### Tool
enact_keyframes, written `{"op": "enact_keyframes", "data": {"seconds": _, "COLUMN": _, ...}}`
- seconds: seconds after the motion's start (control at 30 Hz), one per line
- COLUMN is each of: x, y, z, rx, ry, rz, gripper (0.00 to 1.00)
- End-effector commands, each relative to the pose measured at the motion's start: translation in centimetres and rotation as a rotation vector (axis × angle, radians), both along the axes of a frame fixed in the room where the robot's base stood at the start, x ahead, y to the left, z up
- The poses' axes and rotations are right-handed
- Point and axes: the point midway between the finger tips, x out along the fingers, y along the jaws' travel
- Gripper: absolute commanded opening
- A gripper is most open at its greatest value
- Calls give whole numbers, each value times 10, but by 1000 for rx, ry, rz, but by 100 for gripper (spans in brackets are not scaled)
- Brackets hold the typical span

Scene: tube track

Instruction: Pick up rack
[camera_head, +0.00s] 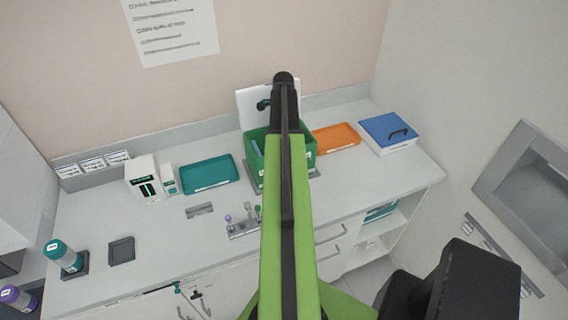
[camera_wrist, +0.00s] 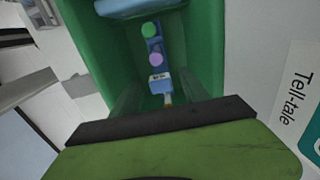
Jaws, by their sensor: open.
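A small grey rack (camera_head: 244,228) holding tubes with purple and green caps stands on the counter, left of my arm in the head view. In the wrist view, a narrow blue holder (camera_wrist: 155,58) with a green cap, a purple cap and a white label lies inside a green bin (camera_wrist: 208,45). I cannot tell whether this holder is a rack. The bin also shows in the head view (camera_head: 254,160), partly behind my arm. My gripper (camera_wrist: 157,88) is open above the bin, its fingers either side of the holder's near end; contact is unclear. The head view hides the fingers behind my arm.
A teal tray (camera_head: 209,174) lies left of the bin, and an orange tray (camera_head: 336,138) and a blue-lidded box (camera_head: 389,133) lie right of it. A white device (camera_head: 146,181) stands further left.

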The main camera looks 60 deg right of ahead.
Motion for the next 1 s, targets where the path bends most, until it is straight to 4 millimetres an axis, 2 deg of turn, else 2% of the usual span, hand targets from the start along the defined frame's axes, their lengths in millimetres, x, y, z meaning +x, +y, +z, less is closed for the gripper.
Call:
{"op": "enact_keyframes", "data": {"seconds": 0.03, "x": 0, "y": 0, "z": -18, "rx": 0, "ry": 0, "rz": 0, "gripper": 53}}
{"op": "enact_keyframes", "data": {"seconds": 0.17, "x": 0, "y": -1, "z": -39, "rx": 0, "ry": 0, "rz": 0, "gripper": 53}}
{"op": "enact_keyframes", "data": {"seconds": 0.43, "x": 0, "y": 0, "z": -38, "rx": 0, "ry": 0, "rz": 1, "gripper": 53}}
{"op": "enact_keyframes", "data": {"seconds": 0.83, "x": 0, "y": 0, "z": -38, "rx": 0, "ry": 0, "rz": 1, "gripper": 2}}
{"op": "enact_keyframes", "data": {"seconds": 1.0, "x": 0, "y": 0, "z": -38, "rx": 0, "ry": 0, "rz": 1, "gripper": 0}}
